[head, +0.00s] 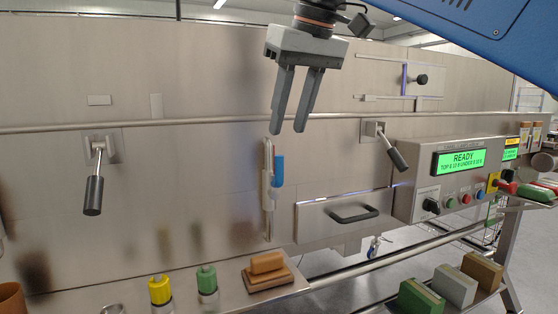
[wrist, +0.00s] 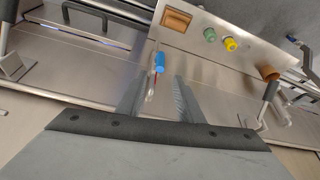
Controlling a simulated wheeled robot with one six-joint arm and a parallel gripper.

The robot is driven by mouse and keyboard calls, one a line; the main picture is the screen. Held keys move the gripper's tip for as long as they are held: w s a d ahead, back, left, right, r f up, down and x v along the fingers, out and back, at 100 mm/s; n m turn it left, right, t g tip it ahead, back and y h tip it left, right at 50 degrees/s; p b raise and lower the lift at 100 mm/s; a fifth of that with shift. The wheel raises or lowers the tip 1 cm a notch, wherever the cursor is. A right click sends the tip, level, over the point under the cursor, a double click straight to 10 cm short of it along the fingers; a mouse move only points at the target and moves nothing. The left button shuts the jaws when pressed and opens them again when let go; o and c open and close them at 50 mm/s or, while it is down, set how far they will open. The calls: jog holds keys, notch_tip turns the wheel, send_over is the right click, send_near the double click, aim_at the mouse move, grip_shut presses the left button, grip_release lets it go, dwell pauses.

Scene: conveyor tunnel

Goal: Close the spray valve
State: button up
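A blue handle (head: 278,170) hangs beside a pale upright pipe (head: 267,195) on the steel wall panel. The handle also shows in the wrist view (wrist: 160,61), just beyond the fingertips. A second small fitting with a blue part (head: 374,247) sits low, below the drawer front. No label shows which of them is the spray valve. My gripper (head: 288,131) points down with its fingers apart and nothing held. In the head view its tips are just above the blue handle. In the wrist view the pipe's pale end shows between the fingers (wrist: 157,84).
Black-handled levers stand out from the panel at left (head: 94,190) and right (head: 397,158). A drawer front (head: 320,222) with a black handle lies right of the pipe. A lower ledge holds a yellow bottle (head: 160,290), green bottle (head: 207,280) and brown block (head: 268,263). A control box (head: 425,160) reads READY.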

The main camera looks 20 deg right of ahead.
aim_at(281, 152)
jog(key=x, duration=0.9)
jog(key=shift+f, duration=0.25)
jog(key=shift+c, duration=0.2)
grip_shut()
